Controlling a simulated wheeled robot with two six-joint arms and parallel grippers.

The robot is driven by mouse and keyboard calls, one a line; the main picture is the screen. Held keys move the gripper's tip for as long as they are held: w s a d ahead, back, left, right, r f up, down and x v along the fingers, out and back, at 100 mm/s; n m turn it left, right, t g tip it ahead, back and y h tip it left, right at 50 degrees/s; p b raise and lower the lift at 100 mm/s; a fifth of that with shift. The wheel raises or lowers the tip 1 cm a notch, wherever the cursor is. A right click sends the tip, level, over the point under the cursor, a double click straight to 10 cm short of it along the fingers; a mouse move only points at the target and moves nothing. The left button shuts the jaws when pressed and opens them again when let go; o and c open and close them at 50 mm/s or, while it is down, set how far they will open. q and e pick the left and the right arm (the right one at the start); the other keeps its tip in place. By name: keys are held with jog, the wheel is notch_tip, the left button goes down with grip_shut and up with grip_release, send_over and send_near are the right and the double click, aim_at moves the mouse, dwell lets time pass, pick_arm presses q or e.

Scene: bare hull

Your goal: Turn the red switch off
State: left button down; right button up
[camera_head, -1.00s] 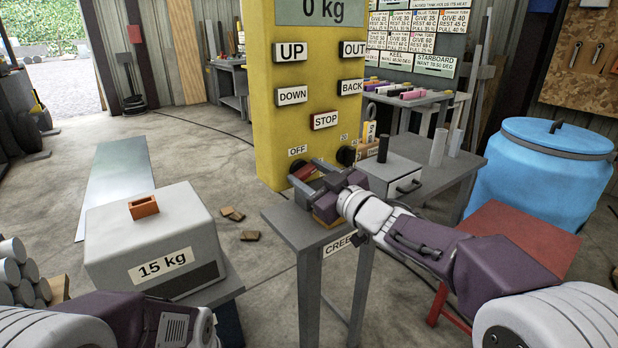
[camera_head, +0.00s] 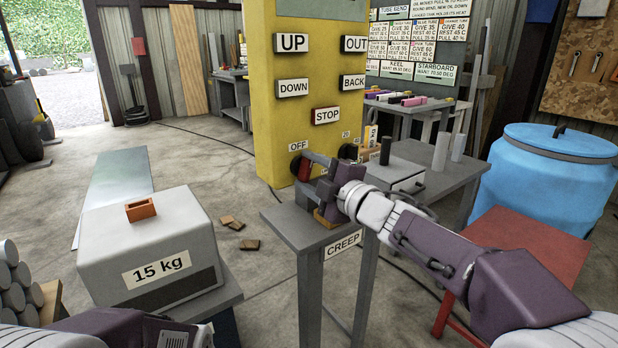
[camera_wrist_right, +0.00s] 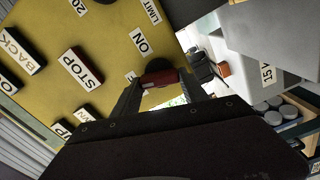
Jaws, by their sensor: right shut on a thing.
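The red switch (camera_head: 304,171) is on the yellow panel (camera_head: 262,120), under the OFF label (camera_head: 299,146). In the head view it is partly hidden by my right gripper (camera_head: 306,168), whose fingers reach to it from the right. In the right wrist view the red handle (camera_wrist_right: 160,78) sits between the two fingertips of my right gripper (camera_wrist_right: 161,88), which is shut on it. An ON label (camera_wrist_right: 140,40) shows near it in that view. My left arm is at the bottom left, with its gripper out of view.
A grey table labelled CREEP (camera_head: 284,222) stands under my right gripper. STOP (camera_head: 326,115) and other push buttons are above the switch. A 15 kg block (camera_head: 150,240) is at left, a blue barrel (camera_head: 550,180) and red table (camera_head: 525,250) at right.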

jog(key=shift+f+n+b, duration=0.15)
jog(key=shift+n+b, duration=0.5)
jog(key=shift+n, duration=0.95)
jog(key=o, duration=1.4)
jog(key=p+v, duration=0.1)
jog(key=v, duration=0.8)
